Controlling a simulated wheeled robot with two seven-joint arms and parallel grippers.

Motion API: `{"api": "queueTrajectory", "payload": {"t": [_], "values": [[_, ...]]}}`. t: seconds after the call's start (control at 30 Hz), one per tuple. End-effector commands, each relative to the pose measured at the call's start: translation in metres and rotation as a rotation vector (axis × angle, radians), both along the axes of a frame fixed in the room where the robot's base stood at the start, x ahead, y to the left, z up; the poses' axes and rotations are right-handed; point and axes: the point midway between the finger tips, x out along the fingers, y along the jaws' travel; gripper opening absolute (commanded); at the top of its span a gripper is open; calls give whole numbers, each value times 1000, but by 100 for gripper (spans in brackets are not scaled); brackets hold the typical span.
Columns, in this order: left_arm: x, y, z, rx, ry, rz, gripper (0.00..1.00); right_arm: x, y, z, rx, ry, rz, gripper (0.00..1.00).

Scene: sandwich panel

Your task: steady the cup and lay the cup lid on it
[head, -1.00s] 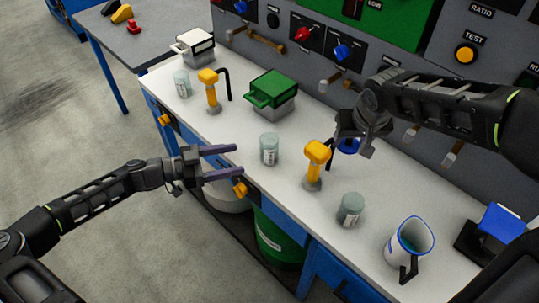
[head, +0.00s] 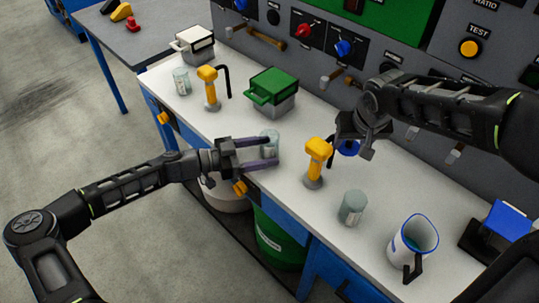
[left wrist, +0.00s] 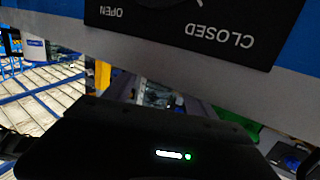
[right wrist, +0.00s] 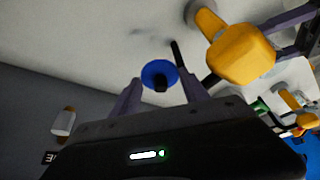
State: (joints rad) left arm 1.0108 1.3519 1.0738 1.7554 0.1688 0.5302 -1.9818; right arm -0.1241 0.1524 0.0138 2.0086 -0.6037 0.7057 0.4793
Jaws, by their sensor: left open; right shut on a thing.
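The cup (head: 271,141) is a pale grey-green see-through cup with a label, upright on the white bench. My left gripper (head: 277,150) is open, with its two fingers on either side of the cup; I cannot tell whether they touch it. The blue cup lid (head: 348,148) is held by my right gripper (right wrist: 160,88), right of the cup and partly hidden behind a yellow-topped post. In the right wrist view the lid (right wrist: 153,68) shows as a round blue disc with a dark knob between the fingers.
A yellow-topped post (head: 318,150) stands between cup and lid. Similar cups stand at the front right (head: 352,208) and far left (head: 181,81). A green-lidded box (head: 271,88) is behind the cup. A white jug (head: 412,245) stands at the right.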

Motion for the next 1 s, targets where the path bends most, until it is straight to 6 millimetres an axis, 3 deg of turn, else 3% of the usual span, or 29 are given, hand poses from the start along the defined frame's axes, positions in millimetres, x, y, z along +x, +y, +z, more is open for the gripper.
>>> {"api": "queueTrajectory", "payload": {"t": [0.37, 0.73, 1.0], "values": [[1, -5, 1, 0, 1, -1, 65, 0, 0, -2, 0, 0, 0, 15], [1, -4, 0, 0, 0, -1, 35, 0, 0, -2, 0, 0, 0, 15], [1, -4, 0, 0, 0, -1, 34, 1, 0, -2, 0, 0, 5, 15]]}}
